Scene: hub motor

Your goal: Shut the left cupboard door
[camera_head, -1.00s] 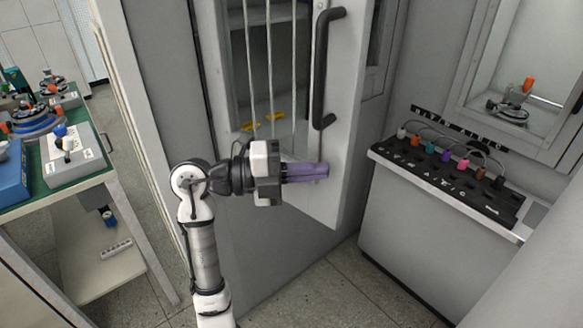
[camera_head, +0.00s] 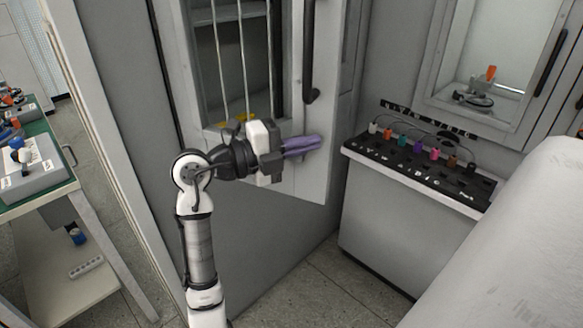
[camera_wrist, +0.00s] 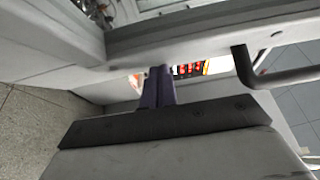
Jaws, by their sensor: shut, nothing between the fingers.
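The left cupboard door (camera_head: 313,178) is a light grey panel with a barred window and a dark vertical handle (camera_head: 309,60). It stands ajar, its lower free corner out in front of the cupboard. My gripper (camera_head: 318,143) is shut and empty, its purple fingers pointing right across the door's face below the handle, near the free edge. I cannot tell whether they touch the door. In the wrist view the purple fingers (camera_wrist: 158,74) are together, close to a pale panel edge, with a dark handle (camera_wrist: 243,66) to the right.
A grey console (camera_head: 392,220) with a black socket board (camera_head: 415,163) and coloured plugs stands right of the door. Behind it is a glazed cabinet (camera_head: 428,108). A green-topped workbench (camera_head: 60,190) is at the left. Tiled floor (camera_head: 315,285) is free between cupboard and console.

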